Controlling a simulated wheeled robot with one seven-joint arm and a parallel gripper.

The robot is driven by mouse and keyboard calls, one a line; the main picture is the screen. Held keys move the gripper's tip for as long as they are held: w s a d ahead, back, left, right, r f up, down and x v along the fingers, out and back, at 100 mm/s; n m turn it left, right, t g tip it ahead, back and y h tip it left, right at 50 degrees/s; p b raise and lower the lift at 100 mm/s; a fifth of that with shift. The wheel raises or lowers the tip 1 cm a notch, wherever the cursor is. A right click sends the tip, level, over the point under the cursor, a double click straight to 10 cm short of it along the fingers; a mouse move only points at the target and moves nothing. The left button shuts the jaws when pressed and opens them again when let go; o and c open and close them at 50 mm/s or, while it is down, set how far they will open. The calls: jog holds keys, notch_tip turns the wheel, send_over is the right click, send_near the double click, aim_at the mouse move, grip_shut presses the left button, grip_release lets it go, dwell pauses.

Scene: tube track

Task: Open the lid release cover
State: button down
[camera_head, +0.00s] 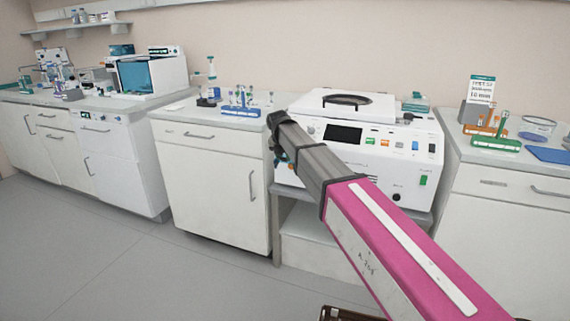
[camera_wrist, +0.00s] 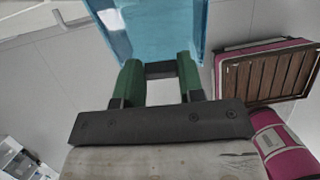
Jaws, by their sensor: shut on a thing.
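In the wrist view my gripper (camera_wrist: 160,70) has green fingers on both sides of a dark bar (camera_wrist: 160,72). The fingers are shut on the bar. In the head view my arm hides the machine's left front and most of the gripper. I cannot tell how far the cover is turned.
A blue tube rack (camera_head: 241,111) stands on the counter left of the machine. Orange and green racks (camera_head: 495,143) stand on the right counter beside a blue mat (camera_head: 549,155). A box with a blue window (camera_head: 140,77) is at far left.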

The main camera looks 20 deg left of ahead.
jog(key=shift+w+a+r+g, duration=0.1)
jog(key=shift+w+r+g, duration=0.3)
jog(key=shift+r, duration=0.4)
jog(key=shift+w+r, duration=0.75)
jog(key=shift+r, duration=0.35)
jog(key=shift+w+d+r, duration=0.2)
jog(key=shift+w+r, duration=0.25)
jog(key=shift+w, duration=0.05)
jog(key=c, duration=0.7)
grip_release()
